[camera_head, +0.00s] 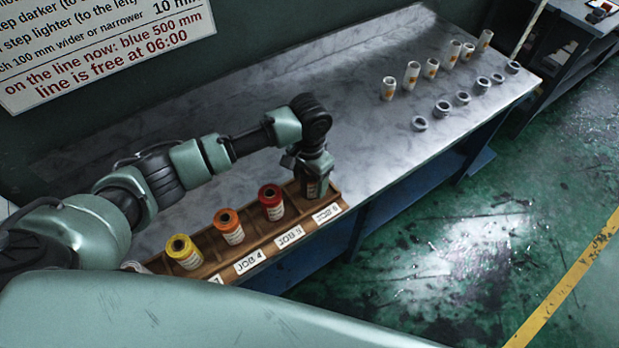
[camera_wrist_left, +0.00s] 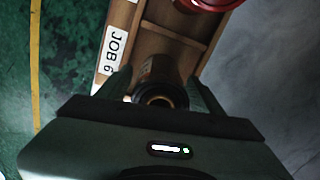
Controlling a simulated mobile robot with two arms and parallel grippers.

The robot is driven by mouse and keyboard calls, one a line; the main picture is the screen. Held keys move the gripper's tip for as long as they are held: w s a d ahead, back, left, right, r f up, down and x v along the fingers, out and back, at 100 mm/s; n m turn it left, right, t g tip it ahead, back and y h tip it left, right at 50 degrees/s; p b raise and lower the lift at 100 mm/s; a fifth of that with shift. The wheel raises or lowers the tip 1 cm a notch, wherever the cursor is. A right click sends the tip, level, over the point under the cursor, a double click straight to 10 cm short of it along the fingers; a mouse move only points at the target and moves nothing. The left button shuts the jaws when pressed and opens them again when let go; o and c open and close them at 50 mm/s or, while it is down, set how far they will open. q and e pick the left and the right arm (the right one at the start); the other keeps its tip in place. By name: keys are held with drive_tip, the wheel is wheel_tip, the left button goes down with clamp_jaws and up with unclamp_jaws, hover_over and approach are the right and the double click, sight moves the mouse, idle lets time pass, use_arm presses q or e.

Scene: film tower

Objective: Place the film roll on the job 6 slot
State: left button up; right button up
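The film roll (camera_wrist_left: 160,72) is brownish with a dark hollow core and stands between the fingers of my left gripper (camera_wrist_left: 161,82). In the head view the left gripper (camera_head: 315,182) points down at the right end of the wooden rack (camera_head: 262,240), over the compartment labelled JOB 6 (camera_head: 326,213). The fingers lie close along both sides of the roll and appear shut on it. The roll is in or just above that compartment; its base is hidden, so I cannot tell whether it touches the floor. My right gripper is not in view.
Red (camera_head: 271,202), orange (camera_head: 228,226) and yellow (camera_head: 184,252) rolls stand in neighbouring rack compartments. Several white rolls (camera_head: 412,76) and grey rings (camera_head: 442,109) stand at the far right of the metal bench (camera_head: 350,130). The bench between is clear.

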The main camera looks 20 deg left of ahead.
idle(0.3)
use_arm(q)
drive_tip(key=shift+r, duration=0.35)
wheel_tip(320, 180, up, 12)
drive_tip(key=shift+f+b, duration=0.2)
drive_tip(key=shift+b, duration=0.5)
